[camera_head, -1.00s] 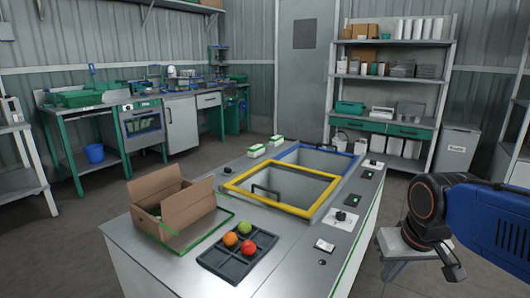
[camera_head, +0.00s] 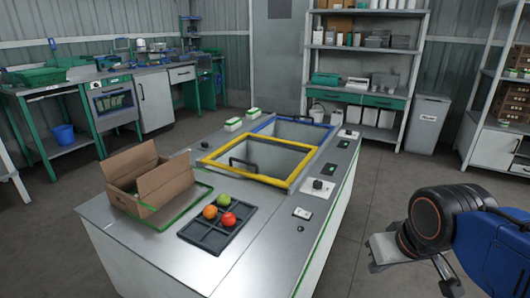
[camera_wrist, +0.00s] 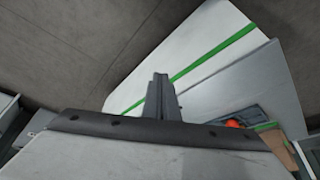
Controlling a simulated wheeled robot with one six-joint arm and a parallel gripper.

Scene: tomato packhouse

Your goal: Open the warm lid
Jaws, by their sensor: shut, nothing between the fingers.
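The yellow-framed well (camera_head: 252,183) is set in the middle of the metal counter. A dark bar handle (camera_head: 243,163) shows at its left part. I take this to be the warm side; a clear or grey cover seems to lie within the frame, and I cannot tell its exact position. The blue-framed well (camera_head: 318,124) adjoins it behind. My gripper (camera_wrist: 160,82) shows shut and empty in the wrist view, above the floor and the counter's side. In the head view my arm is at the lower right, apart from the lid.
An open cardboard box (camera_head: 160,183) and a dark tray (camera_head: 204,240) with three tomatoes (camera_head: 228,219) stand on the counter's near left. Knobs and switches (camera_head: 318,190) line its right edge. A bin (camera_head: 425,124) and shelves stand behind; floor right of the counter is largely open.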

